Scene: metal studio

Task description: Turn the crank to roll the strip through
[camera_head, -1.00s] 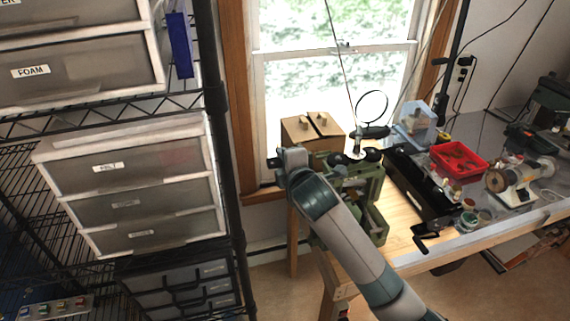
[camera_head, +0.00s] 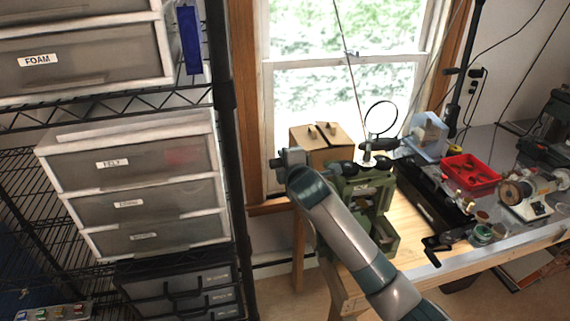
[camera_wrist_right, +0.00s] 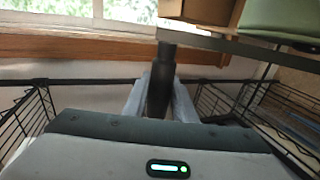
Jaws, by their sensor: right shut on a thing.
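The green rolling mill (camera_head: 378,190) stands at the left end of the wooden workbench, partly behind my right arm. In the right wrist view, a dark upright crank handle (camera_wrist_right: 160,88) hangs from a grey crank arm (camera_wrist_right: 225,46). My right gripper (camera_wrist_right: 158,100) is shut on this handle, with one pale finger on each side. In the head view, my right wrist is at the mill's left side, and the fingers are hidden there. I cannot make out the strip. My left gripper is not in view.
A cardboard box (camera_head: 318,146) sits behind the mill by the window. A red tray (camera_head: 470,174), a small grinder (camera_head: 528,192) and a long black tool (camera_head: 428,200) lie to the right. A wire shelf with drawer units (camera_head: 140,190) stands close on the left.

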